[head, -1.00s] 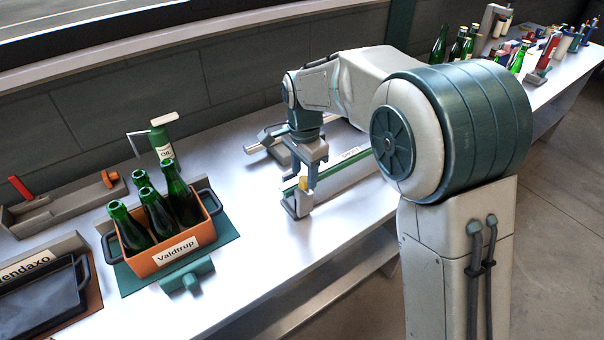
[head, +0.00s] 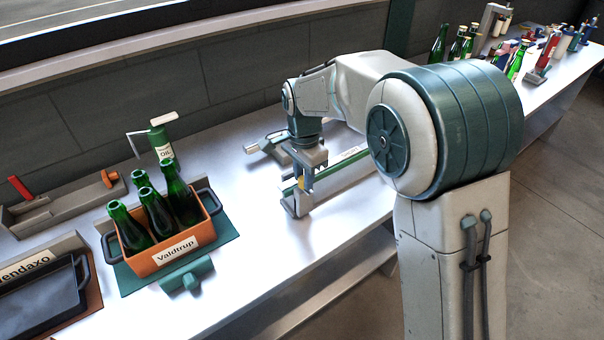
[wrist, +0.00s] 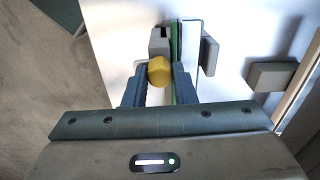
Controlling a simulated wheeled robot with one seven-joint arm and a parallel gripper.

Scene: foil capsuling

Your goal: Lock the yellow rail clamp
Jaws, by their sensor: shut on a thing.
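The yellow rail clamp (wrist: 159,70) shows in the wrist view as a rounded yellow knob at the near end of the green-edged rail. My gripper (wrist: 159,82) has one finger on each side of it and is shut on it. In the head view my gripper (head: 306,182) reaches down at the front end of the rail (head: 330,172), and only a sliver of yellow shows there. The fingers hide most of the clamp in that view, so I cannot tell its locked state.
An orange crate (head: 172,262) of green bottles stands left on a green mat. A grey fixture (head: 265,143) lies behind the rail. More bottles (head: 457,47) stand at the far right. The bench between crate and rail is clear.

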